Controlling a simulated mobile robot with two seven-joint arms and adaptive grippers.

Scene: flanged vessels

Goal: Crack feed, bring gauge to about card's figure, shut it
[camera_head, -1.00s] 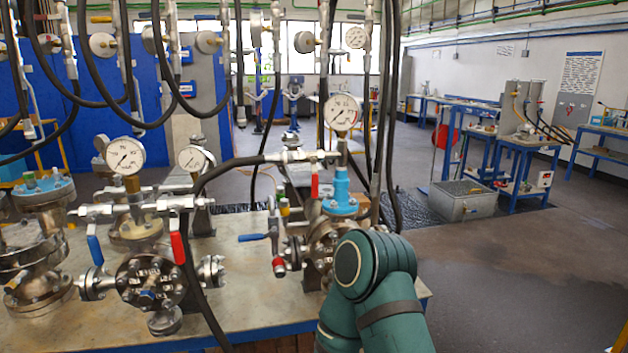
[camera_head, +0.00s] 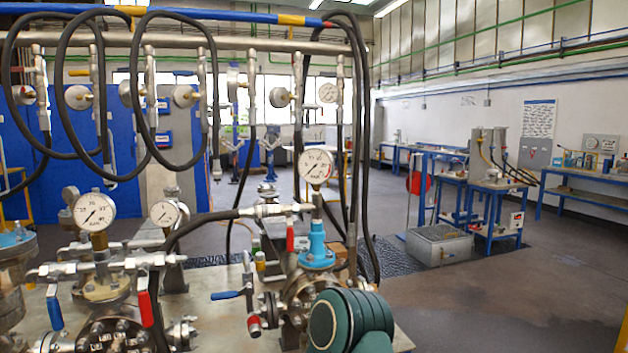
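A round white gauge (camera_head: 316,167) stands on a vessel with a blue collar (camera_head: 317,245) at the centre; its needle position is too small to read surely. A black hose joins a silver fitting (camera_head: 262,211) beside it. A red lever (camera_head: 290,234) hangs down below this fitting, and a blue lever (camera_head: 226,295) points left on the same vessel. Two more gauges (camera_head: 95,212) (camera_head: 164,213) stand on the vessel at left, which has a blue lever (camera_head: 54,308) and a red lever (camera_head: 145,308). No card is legible. Neither gripper shows.
A green link of my arm covers the bottom centre, in front of the vessel. Black hoses loop from an overhead pipe (camera_head: 230,42) with small gauges. A wall notice (camera_head: 539,119), blue benches and a grey tub (camera_head: 438,245) stand at right. The floor there is open.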

